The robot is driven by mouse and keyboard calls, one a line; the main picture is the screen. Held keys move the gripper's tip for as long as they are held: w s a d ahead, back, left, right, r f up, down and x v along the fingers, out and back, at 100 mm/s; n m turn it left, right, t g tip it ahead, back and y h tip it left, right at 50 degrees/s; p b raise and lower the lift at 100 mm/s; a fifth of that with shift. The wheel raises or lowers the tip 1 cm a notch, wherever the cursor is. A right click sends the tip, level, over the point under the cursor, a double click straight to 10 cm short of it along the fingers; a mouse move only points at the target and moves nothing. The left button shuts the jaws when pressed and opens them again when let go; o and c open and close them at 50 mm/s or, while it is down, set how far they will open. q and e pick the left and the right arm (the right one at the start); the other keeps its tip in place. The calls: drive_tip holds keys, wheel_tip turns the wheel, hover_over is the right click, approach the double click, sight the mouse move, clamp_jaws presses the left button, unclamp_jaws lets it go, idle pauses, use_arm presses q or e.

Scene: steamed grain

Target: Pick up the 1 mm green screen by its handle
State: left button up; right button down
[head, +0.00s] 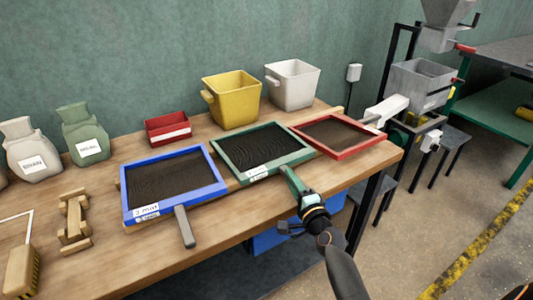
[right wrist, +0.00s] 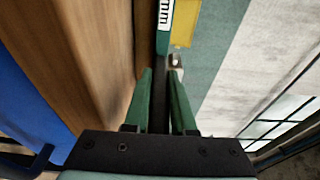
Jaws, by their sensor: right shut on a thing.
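The green-framed screen (head: 218,155) with dark mesh sits between the blue and red screens on the wooden table; I cannot tell whether it touches its support. Its label (head: 258,172) is on the front edge, and part of it, reading "mm", shows in the right wrist view (right wrist: 166,14). My right gripper (head: 291,178) is at the table's front edge, its green fingers shut on the screen's dark handle (right wrist: 159,95), which they mostly hide in the head view. In the right wrist view, the fingers (right wrist: 160,100) lie on either side of the handle. My left gripper is not in view.
The blue screen (head: 125,205), with a grey handle (head: 184,226), is left and the red screen (head: 372,145) right. Behind stand a yellow bin (head: 232,100), a white bin (head: 292,85) and a red box (head: 168,129). A blue container (head: 270,240) is below the table.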

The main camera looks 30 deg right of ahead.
drive_tip(key=shift+r, duration=0.15)
drive_tip(key=shift+r, duration=0.1)
